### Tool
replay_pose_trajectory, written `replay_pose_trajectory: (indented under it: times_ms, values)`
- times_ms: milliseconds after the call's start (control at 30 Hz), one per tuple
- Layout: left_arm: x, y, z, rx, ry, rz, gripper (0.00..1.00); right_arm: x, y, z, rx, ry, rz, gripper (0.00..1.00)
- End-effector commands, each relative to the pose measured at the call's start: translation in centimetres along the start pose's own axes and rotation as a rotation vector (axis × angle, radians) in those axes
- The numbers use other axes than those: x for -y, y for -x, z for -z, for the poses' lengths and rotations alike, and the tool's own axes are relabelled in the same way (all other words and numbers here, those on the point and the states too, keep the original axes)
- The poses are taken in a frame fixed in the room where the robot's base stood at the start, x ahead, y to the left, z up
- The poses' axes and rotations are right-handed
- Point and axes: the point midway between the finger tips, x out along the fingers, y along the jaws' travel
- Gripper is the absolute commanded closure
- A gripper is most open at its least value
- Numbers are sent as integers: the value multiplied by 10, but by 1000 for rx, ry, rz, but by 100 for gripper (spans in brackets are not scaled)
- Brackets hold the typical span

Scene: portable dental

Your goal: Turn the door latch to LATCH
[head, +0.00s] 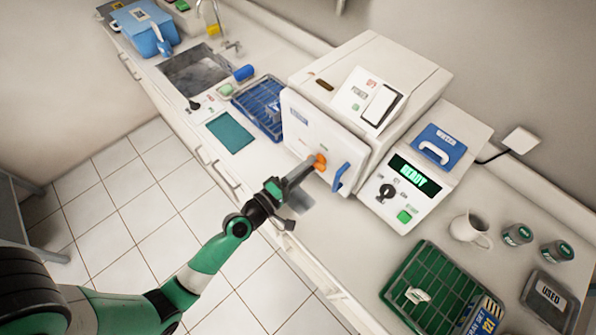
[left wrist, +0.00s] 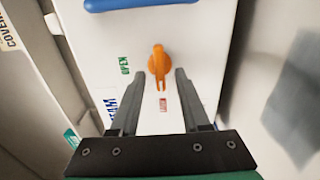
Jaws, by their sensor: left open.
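The orange door latch (head: 320,162) sits on the white door (head: 322,135) of the boxy machine; it also shows in the left wrist view (left wrist: 158,66). Beside it in the wrist view are a green label reading OPEN (left wrist: 124,64) and a small red label (left wrist: 163,104) too small to read for sure. The latch lies lengthwise in that view, its lower end towards the red label. My left gripper (head: 308,170) is open in front of the door, its fingertips (left wrist: 161,74) on either side of the latch's lower part. Contact cannot be told. My right gripper is not in view.
A blue door handle (head: 341,177) is close to the right of the latch. A control panel (head: 410,185) reads READY. A blue rack (head: 262,104) and teal mat (head: 230,132) lie left of the machine; a green rack (head: 437,291) and mug (head: 470,229) stand right.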

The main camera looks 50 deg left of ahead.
Motion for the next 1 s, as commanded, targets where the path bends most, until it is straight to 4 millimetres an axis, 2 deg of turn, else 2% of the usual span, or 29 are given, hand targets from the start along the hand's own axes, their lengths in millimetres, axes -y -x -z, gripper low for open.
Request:
replay_pose_trajectory:
  times_ms: [167, 400, 500, 667, 1000]
  values:
    - [3, 31, 1, -2, 2, 2, 54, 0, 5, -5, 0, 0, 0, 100]
    - [5, 87, 0, -3, 2, 1, 54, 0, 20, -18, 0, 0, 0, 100]
    - [4, 102, 1, -3, 2, 1, 54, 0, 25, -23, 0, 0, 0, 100]
    - [1, 112, 0, -1, 1, 0, 54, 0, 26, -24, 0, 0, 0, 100]
    - [0, 112, 0, 0, 1, 0, 54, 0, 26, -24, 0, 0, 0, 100]
